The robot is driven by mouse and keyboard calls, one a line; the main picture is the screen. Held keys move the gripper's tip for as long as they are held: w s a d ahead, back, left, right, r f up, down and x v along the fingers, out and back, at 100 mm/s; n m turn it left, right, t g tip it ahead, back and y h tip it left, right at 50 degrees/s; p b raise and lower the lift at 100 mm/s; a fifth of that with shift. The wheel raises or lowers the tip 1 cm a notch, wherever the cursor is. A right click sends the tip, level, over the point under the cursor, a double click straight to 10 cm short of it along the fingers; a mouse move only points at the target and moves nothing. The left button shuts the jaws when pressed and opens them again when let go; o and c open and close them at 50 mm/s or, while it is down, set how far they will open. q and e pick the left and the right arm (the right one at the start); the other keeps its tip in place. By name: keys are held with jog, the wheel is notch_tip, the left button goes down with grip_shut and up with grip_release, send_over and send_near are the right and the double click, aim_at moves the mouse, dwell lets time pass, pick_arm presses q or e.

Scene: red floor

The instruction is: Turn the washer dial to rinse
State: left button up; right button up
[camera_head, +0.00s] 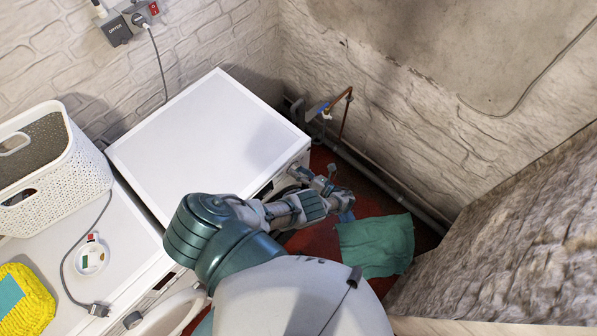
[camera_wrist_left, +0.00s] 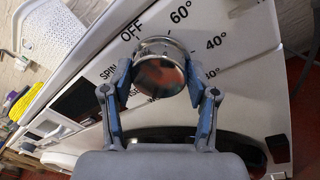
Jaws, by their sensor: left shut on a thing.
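The washer dial (camera_wrist_left: 160,52) is a round shiny metal knob on the white control panel (camera_wrist_left: 245,45) in the left wrist view. Labels around it read OFF, 60°, 40°, 30° and SPIN, with other words partly covered by a finger. I cannot tell which label the dial points to. My left gripper (camera_wrist_left: 160,80) is shut on the dial, one blue finger on each side. In the head view my left gripper (camera_head: 335,192) is at the front of the white washer (camera_head: 205,130), and the dial is hidden. My right gripper is not in view.
A second white appliance (camera_head: 125,235) stands left, with a white basket (camera_head: 85,165), a yellow cloth (camera_head: 35,300) and a cable on top. A green cloth (camera_head: 376,245) lies on the red floor. Pipes and a tap (camera_head: 327,113) run along the wall right of the washer.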

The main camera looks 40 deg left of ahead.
pick_arm(q)
jog(key=shift+s+f+m+b, duration=0.15)
jog(key=shift+m+b, duration=0.3)
jog(key=shift+m, duration=1.55)
jog(key=o, duration=1)
jog(key=shift+o, duration=0.8)
jog(key=shift+w, duration=0.2)
